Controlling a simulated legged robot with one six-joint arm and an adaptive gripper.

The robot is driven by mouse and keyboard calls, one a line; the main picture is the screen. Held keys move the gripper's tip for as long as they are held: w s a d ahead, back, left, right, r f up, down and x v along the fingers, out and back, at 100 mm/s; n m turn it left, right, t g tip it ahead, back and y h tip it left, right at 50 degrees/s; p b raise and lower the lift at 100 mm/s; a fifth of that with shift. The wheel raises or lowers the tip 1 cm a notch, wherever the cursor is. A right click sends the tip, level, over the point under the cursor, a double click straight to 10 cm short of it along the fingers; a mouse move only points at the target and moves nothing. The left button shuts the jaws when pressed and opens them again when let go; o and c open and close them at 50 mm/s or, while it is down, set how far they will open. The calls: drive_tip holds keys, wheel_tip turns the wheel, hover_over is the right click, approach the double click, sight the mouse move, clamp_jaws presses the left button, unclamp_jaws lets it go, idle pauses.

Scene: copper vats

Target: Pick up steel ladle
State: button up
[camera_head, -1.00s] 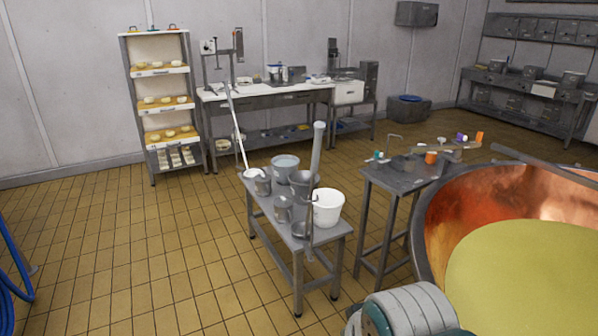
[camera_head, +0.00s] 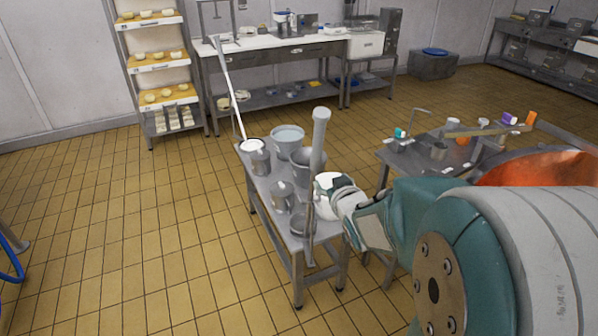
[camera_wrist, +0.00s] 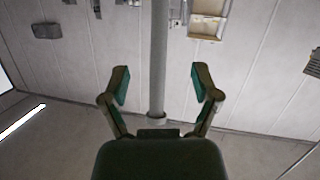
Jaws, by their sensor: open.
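What looks like the steel ladle (camera_head: 309,222) is at the front end of the low steel table (camera_head: 270,186), its thin handle upright beside a steel bowl. It is small and partly crowded by other vessels. My gripper (camera_wrist: 157,88) shows open in the wrist view, its two fingers spread. A grey pole (camera_wrist: 158,50) appears between the fingers there; I cannot tell how far off it is. The fingertips are not clear there.
A thick grey upright pole (camera_head: 319,140), steel pots (camera_head: 282,196) and a water bucket (camera_head: 287,136) crowd the table. A long-handled white tool (camera_head: 229,90) leans at its back. A second table (camera_head: 400,160) and copper vat (camera_head: 545,168) stand right.

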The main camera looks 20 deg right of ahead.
sight(316, 161)
drive_tip(key=w+t, duration=0.1)
drive_tip(key=w, duration=0.3)
drive_tip(key=w+d+f+t+y, duration=0.1)
drive_tip(key=w, duration=0.3)
drive_tip(key=w+t, duration=0.1)
drive_tip(key=w, duration=0.3)
drive_tip(key=shift+d+f+n+y, duration=0.25)
drive_tip(key=shift+f+n+y, duration=0.15)
drive_tip(key=shift+w, duration=0.4)
drive_tip(key=shift+w+d, duration=0.1)
drive_tip(key=shift+d, duration=0.25)
drive_tip(key=c, duration=1)
clamp_jaws()
drive_tip(key=shift+a, duration=0.2)
